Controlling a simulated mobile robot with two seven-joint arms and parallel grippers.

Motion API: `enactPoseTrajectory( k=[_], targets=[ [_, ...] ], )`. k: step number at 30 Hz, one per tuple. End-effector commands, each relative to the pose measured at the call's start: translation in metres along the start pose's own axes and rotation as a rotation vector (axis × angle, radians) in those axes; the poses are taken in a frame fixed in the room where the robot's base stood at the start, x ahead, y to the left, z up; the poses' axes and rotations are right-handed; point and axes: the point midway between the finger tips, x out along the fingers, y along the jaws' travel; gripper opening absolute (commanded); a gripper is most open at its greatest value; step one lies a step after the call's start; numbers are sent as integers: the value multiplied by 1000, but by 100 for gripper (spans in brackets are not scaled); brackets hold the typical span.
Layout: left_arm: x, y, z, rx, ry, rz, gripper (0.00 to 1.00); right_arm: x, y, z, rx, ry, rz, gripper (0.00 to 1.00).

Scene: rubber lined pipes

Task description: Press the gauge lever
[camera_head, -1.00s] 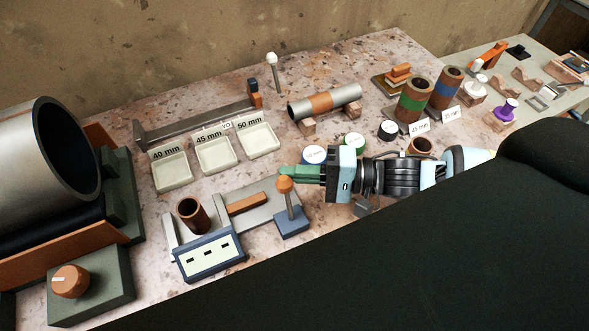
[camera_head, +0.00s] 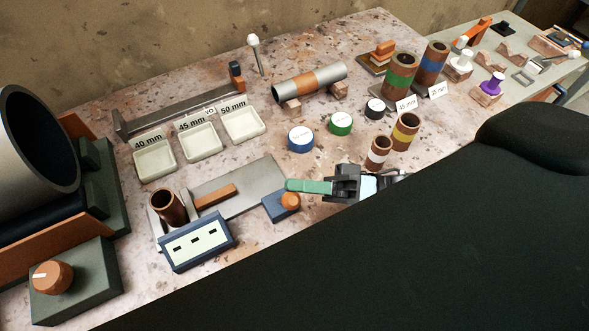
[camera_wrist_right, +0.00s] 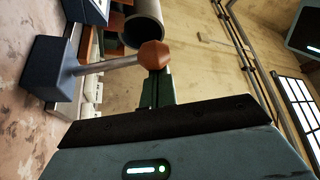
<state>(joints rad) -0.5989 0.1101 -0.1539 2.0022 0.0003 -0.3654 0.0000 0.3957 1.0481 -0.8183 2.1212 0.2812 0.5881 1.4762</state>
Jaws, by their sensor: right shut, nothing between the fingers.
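The gauge lever has an orange knob (camera_head: 290,201) on a blue base (camera_head: 274,208), beside the gauge's grey plate. In the head view the knob sits low over the base's right side and the rod is hidden, so the lever looks tilted. In the right wrist view the knob (camera_wrist_right: 154,55), pale rod (camera_wrist_right: 105,66) and base (camera_wrist_right: 45,82) show. My right gripper (camera_head: 290,186) is shut and empty, its green fingers just behind the knob. Its fingers (camera_wrist_right: 160,85) partly hide behind the knob in the wrist view; I cannot tell whether they touch. My left gripper is not in view.
The gauge holds a brown pipe (camera_head: 170,208) behind its blue display box (camera_head: 197,241). Size trays (camera_head: 201,141) lie behind. Blue (camera_head: 300,139) and green (camera_head: 340,123) caps and short pipes (camera_head: 378,152) stand near my right arm. A dark panel fills the front right.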

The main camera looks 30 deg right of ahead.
Motion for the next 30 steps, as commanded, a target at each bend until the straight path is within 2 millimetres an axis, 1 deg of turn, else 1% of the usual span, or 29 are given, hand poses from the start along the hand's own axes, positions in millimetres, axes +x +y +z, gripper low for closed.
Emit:
enactPoseTrajectory(
  k=[1,3,13,21,30],
  targets=[
    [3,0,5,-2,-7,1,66,-4,3,6,-26,0,-16,0],
    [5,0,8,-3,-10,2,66,-6,3,11,-74,0,-44,0],
    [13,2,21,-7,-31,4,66,-15,2,25,-239,-1,-139,0],
    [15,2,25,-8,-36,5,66,-17,1,29,-291,-1,-170,0],
    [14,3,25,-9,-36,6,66,-17,1,30,-297,-2,-174,0]
  ],
)
